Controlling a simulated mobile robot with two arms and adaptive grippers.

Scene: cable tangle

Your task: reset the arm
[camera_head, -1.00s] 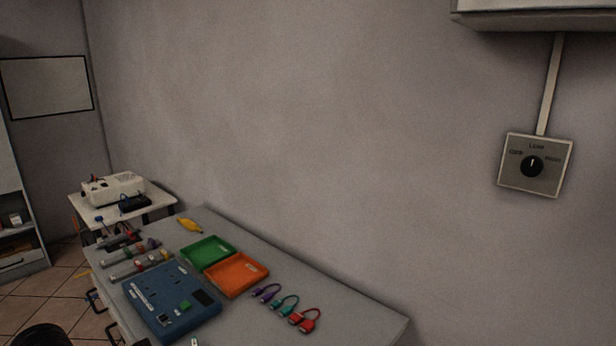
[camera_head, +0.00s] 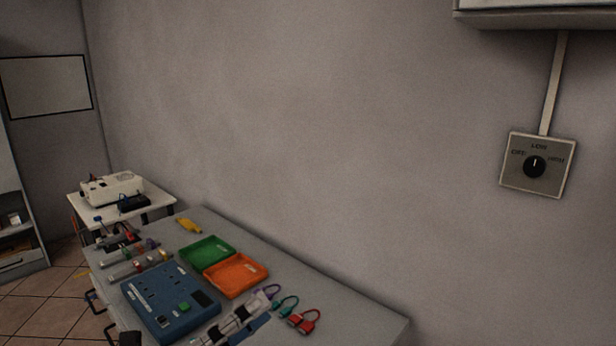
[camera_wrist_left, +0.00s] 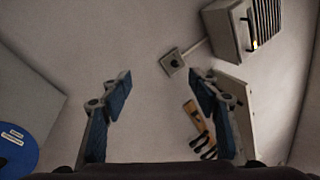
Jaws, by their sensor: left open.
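My left gripper (camera_head: 258,313) shows at the bottom of the head view, over the front part of the workbench. It is just left of the purple cable and partly covers it. Most of my left arm is out of the head view. My right gripper is in neither view.
On the workbench (camera_head: 352,314) are a blue board (camera_head: 165,312), a green tray (camera_head: 207,253), an orange tray (camera_head: 236,276), a teal cable (camera_head: 286,305) and a red cable (camera_head: 304,321). A dial switch (camera_head: 537,166) is on the wall.

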